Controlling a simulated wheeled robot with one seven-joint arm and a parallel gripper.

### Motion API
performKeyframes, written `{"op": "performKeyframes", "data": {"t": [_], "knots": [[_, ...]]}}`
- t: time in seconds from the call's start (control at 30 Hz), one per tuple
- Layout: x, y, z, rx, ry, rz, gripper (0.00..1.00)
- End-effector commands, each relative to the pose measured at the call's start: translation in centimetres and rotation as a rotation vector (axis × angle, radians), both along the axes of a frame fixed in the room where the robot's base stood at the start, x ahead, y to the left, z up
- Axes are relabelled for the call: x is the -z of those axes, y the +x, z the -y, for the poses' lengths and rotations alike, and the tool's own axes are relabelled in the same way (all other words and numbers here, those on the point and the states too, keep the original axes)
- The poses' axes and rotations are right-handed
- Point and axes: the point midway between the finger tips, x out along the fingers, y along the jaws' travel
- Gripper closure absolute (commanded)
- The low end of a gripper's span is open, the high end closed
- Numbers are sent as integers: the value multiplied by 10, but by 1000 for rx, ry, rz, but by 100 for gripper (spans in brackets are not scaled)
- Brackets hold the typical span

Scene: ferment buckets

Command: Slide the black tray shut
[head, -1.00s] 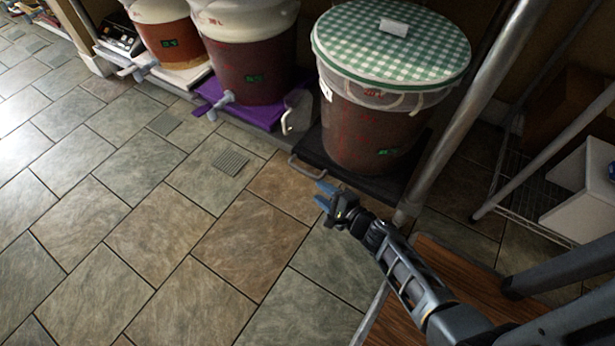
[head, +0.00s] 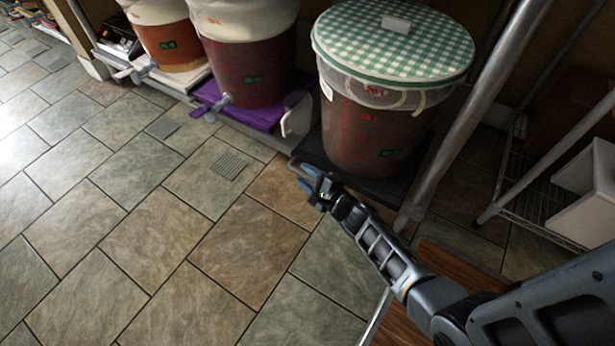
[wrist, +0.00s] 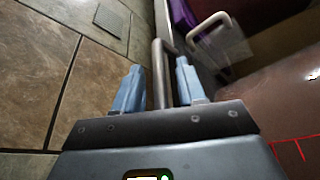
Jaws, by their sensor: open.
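The black tray (head: 385,188) lies low at the floor under a dark red bucket (head: 365,130) with a green checked lid. Its metal handle sticks out at the tray's front left and shows in the wrist view (wrist: 161,75). My gripper (head: 307,178) is at this handle, low over the tiles. In the wrist view my gripper's two blue fingers (wrist: 157,88) are open, one on each side of the handle bar. The bar stands between them, with a gap at the left finger; contact with the right finger is unclear. My gripper partly hides the handle in the head view.
A purple tray (head: 240,110) with another bucket (head: 250,65) stands to the left, and a white tray (head: 180,77) beyond it. A pale translucent object (head: 299,118) stands between the buckets. A metal post (head: 470,110) rises on the right. The tiled floor at left is clear.

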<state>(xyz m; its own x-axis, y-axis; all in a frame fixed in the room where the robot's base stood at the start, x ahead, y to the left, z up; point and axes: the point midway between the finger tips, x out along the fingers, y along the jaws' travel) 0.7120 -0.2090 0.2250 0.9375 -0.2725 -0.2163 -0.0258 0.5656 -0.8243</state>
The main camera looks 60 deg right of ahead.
Motion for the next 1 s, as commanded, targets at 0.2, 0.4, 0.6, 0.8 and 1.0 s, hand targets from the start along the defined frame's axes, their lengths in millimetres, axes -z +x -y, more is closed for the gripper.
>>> {"op": "performKeyframes", "data": {"t": [0.2,0.4,0.6,0.8,1.0], "knots": [[0,0,0,0,0,0,69],[0,0,0,0,0,0,89],[0,0,0,0,0,0,100],[0,-1,0,-1,0,-1,100],[-1,-4,4,1,-1,0,100]]}}
